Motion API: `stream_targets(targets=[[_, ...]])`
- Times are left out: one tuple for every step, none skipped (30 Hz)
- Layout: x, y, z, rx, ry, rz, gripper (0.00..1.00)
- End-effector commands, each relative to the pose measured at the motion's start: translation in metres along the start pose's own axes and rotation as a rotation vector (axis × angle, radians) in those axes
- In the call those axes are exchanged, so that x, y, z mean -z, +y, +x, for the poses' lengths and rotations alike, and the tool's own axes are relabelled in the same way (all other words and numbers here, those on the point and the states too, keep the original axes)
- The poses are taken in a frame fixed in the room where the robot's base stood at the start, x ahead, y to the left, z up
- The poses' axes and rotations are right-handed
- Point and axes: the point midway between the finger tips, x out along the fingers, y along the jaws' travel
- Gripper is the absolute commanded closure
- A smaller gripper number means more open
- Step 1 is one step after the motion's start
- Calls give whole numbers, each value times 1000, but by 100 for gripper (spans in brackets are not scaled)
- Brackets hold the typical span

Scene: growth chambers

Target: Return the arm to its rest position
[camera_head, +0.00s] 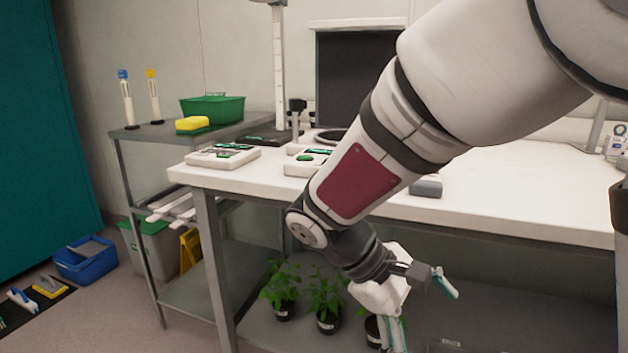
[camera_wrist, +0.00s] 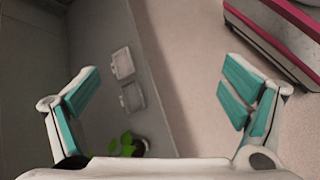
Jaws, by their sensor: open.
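My arm reaches down from the upper right across the head view, in front of the white-topped bench (camera_head: 520,205). My gripper (camera_head: 425,310) is low, in front of the bench's lower shelf, below the tabletop. In the wrist view my gripper (camera_wrist: 160,105) shows two teal-padded fingers spread wide with nothing between them.
Several potted plants (camera_head: 325,300) stand on the lower shelf left of my gripper; one is partly hidden by it. A grey side table (camera_head: 165,128) holds a green basket (camera_head: 212,108) and yellow sponge (camera_head: 192,125). A blue bin (camera_head: 85,262) sits on the floor at left.

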Motion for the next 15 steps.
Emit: stream_targets(targets=[[-20, 1, 1, 50, 22, 48, 8], [-30, 0, 2, 78, 33, 72, 8], [-43, -2, 3, 116, 48, 105, 8], [-52, -4, 4, 142, 59, 129, 8], [-61, -6, 5, 170, 71, 154, 8], [-73, -9, 6, 206, 87, 187, 8], [-82, -12, 7, 231, 100, 211, 8], [-91, -15, 8, 257, 112, 236, 8], [-101, -20, 9, 291, 129, 268, 8], [-109, -24, 9, 316, 143, 292, 8], [-117, -28, 10, 340, 156, 317, 8], [-126, -34, 11, 372, 176, 350, 8], [-133, -38, 11, 396, 190, 374, 8], [-139, -43, 12, 418, 204, 399, 8], [-147, -50, 13, 448, 224, 430, 8]])
